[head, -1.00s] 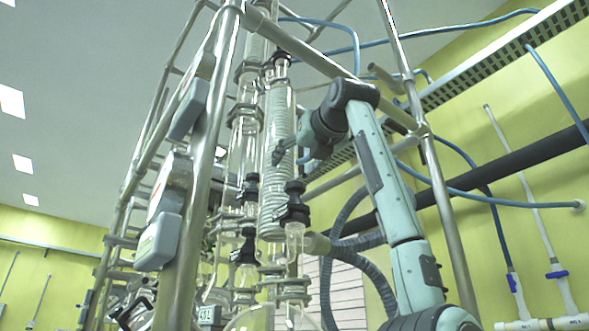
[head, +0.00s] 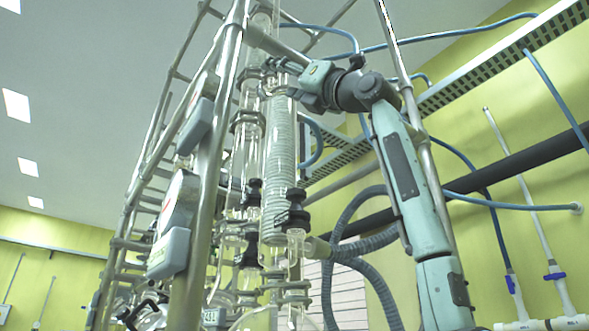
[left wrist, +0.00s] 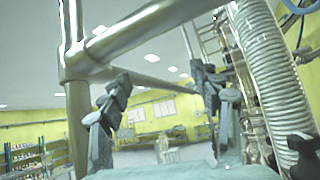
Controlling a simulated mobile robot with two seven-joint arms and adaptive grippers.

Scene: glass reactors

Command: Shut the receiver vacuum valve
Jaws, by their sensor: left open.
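The glass reactor stands in a metal frame in the head view, with a coiled condenser (head: 280,150) on its right side. Black valve fittings (head: 296,207) sit at the condenser's lower end, and another black fitting (head: 251,190) is left of them. I cannot tell which fitting is the receiver vacuum valve. The coil (left wrist: 270,75) and a black knob (left wrist: 302,145) lie right of the fingers.
A metal upright (head: 207,170) stands left of the glassware, and a slanting rail (head: 275,47) crosses near the gripper. In the left wrist view a frame joint (left wrist: 78,62) is close on the left. Grey hoses (head: 350,245) hang below the arm.

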